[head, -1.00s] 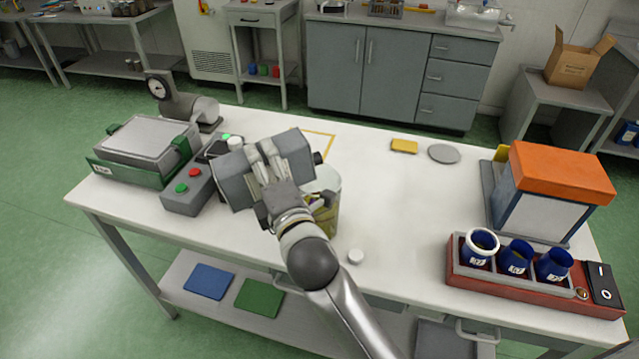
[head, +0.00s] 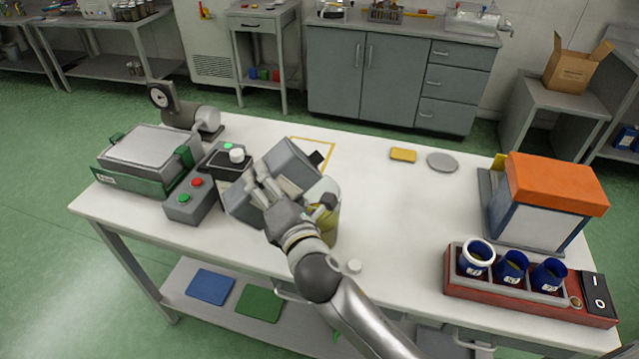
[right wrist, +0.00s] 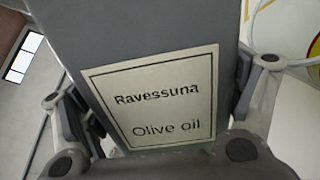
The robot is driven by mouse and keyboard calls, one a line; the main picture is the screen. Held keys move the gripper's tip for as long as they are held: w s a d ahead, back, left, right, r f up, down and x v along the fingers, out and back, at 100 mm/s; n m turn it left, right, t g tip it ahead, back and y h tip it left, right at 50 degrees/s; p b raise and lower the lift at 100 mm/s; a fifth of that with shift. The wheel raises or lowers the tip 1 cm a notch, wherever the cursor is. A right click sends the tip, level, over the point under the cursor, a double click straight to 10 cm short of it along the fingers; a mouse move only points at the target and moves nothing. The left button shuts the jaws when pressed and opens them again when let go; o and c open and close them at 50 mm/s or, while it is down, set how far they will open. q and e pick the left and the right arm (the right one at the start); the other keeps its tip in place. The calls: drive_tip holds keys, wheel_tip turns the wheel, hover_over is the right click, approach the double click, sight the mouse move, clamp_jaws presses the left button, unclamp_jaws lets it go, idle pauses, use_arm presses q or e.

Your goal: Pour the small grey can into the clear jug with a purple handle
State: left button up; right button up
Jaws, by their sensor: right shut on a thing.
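The grey can (head: 290,165) is held above the table in the head view, tilted, with a dark spout or cap at its upper right end. My right gripper (head: 262,192) is shut around it. In the right wrist view the can (right wrist: 155,45) fills the middle, with a label reading "Ravessuna Olive oil". The clear jug (head: 328,228) stands on the table just right of and partly behind my right gripper, with yellowish contents. My wrist and the can hide much of it, and I cannot make out its purple handle. My left gripper is not in view.
Left on the table (head: 390,210) are a control box (head: 190,202), a green-and-grey device (head: 150,150) and a gauge (head: 160,96). Right are blue cups (head: 511,267) in a red rack (head: 530,306) and an orange-topped machine (head: 556,183). The table's middle right is mostly clear.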

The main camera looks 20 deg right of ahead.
sight(273, 167)
drive_tip(key=shift+d+r+n+p, duration=0.2)
drive_tip(key=shift+r+n+p, duration=0.35)
drive_tip(key=shift+p, duration=0.3)
drive_tip(key=shift+d+r+n+p, duration=0.15)
drive_tip(key=shift+r+n+p, duration=0.4)
drive_tip(key=shift+p, duration=0.3)
drive_tip(key=n+p, duration=0.3)
drive_tip(key=shift+a+f+n, duration=0.1)
drive_tip(key=shift+f+n, duration=0.6)
drive_tip(key=shift+n, duration=0.1)
drive_tip(key=r+n+p, duration=0.2)
drive_tip(key=p, duration=0.2)
drive_tip(key=shift+w+a, duration=0.1)
drive_tip(key=shift+r+n+p, duration=0.55)
drive_tip(key=shift+n+p, duration=0.05)
drive_tip(key=shift+p, duration=0.45)
drive_tip(key=shift+r+n+p, duration=0.35)
drive_tip(key=shift+n+p, duration=0.15)
